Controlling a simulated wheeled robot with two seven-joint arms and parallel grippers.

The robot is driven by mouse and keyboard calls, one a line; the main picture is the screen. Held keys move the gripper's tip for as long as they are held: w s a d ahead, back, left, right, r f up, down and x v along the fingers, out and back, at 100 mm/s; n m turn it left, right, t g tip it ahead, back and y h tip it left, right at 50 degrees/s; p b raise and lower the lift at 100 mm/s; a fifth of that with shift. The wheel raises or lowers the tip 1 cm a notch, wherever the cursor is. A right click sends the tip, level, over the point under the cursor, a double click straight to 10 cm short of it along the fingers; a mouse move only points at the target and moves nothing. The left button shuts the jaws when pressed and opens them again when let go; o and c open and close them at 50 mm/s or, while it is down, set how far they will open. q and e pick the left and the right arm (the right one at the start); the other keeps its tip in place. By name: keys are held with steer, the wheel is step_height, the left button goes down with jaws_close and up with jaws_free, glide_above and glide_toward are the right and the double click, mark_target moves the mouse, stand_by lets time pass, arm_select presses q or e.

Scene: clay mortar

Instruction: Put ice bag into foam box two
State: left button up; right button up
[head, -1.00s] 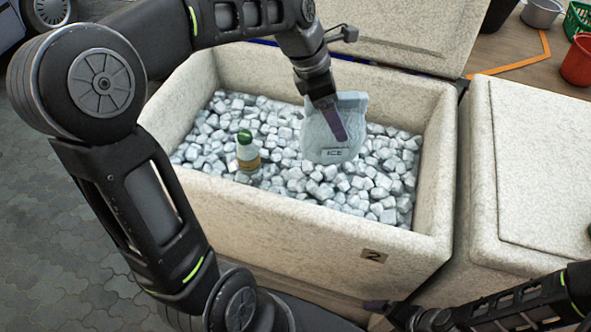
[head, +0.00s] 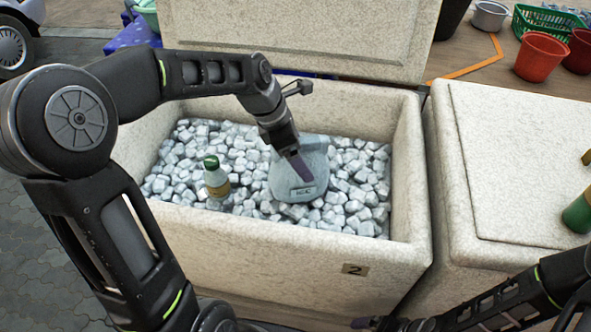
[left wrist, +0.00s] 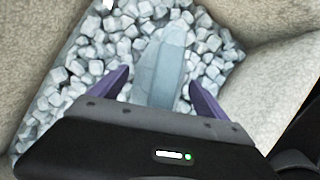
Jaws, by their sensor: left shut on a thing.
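The ice bag (head: 312,180) is a pale blue bag marked ICE inside the open foam box labelled 2 (head: 300,243), low over or touching the ice cubes; any gap beneath is hidden. My left gripper (head: 301,168) is shut on the ice bag. In the left wrist view, the bag (left wrist: 160,75) sits between the two purple fingers (left wrist: 158,92).
Foam box two's lid (head: 300,35) stands open behind it. A closed foam box (head: 520,150) stands close on the right, with a green item (head: 577,213) at its edge. Red buckets (head: 542,57), a green basket (head: 535,22) and a grey pot (head: 489,15) stand behind.

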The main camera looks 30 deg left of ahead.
arm_select(q)
steer(key=shift+f, duration=0.55)
steer(key=shift+f, duration=1.95)
steer(key=o, duration=1.9)
steer(key=shift+f, duration=0.1)
steer(key=v, duration=1.2)
